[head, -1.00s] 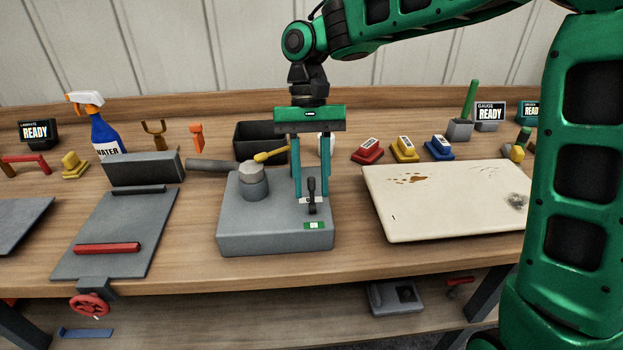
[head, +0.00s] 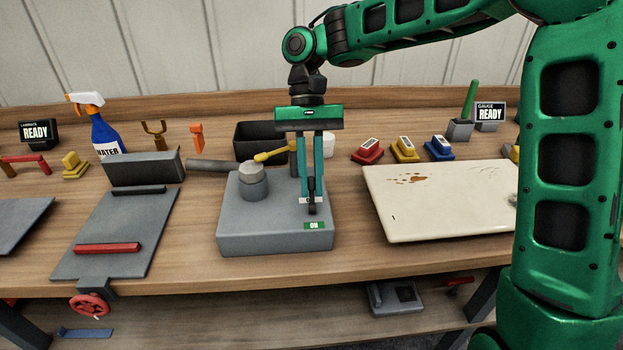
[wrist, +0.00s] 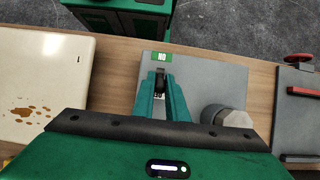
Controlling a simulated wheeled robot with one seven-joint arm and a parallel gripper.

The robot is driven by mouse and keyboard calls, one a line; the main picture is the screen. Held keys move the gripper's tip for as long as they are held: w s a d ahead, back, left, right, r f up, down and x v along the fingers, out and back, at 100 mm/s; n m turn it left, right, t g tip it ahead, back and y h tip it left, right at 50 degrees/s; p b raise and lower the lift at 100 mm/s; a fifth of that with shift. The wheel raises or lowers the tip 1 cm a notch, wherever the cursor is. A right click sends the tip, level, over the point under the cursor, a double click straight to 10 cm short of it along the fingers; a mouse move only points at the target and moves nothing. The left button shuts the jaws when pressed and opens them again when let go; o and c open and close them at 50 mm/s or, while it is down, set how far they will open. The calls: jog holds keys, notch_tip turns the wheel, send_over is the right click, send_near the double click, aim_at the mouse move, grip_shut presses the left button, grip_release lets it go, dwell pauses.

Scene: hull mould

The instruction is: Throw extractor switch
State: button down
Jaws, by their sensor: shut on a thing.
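The extractor is a grey box (head: 265,240) on the bench, with a round stub, a grey pipe and a yellow lever on top. Its black switch lever (head: 312,204) stands at the right of the box top, behind a green label (head: 314,225) that appears to read ON. My gripper (head: 311,188) points down over the box, its teal fingers shut on the switch lever. In the wrist view the fingers (wrist: 160,88) close around the dark lever, beside the green label (wrist: 162,57). The fingers hide part of the lever.
A stained cream panel (head: 440,230) lies to the right, with red, yellow and blue blocks (head: 404,150) behind it. A black bin (head: 260,137) stands behind the box. A grey plate with a red bar (head: 108,248) lies to the left.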

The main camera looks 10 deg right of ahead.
jog(key=c, duration=1.8)
grip_release()
jog(key=shift+o, duration=0.2)
jog(key=shift+r, duration=0.1)
jog(key=v, duration=1)
jog(key=shift+w+r, duration=0.2)
jog(key=shift+w, duration=0.05)
jog(key=shift+f, duration=0.1)
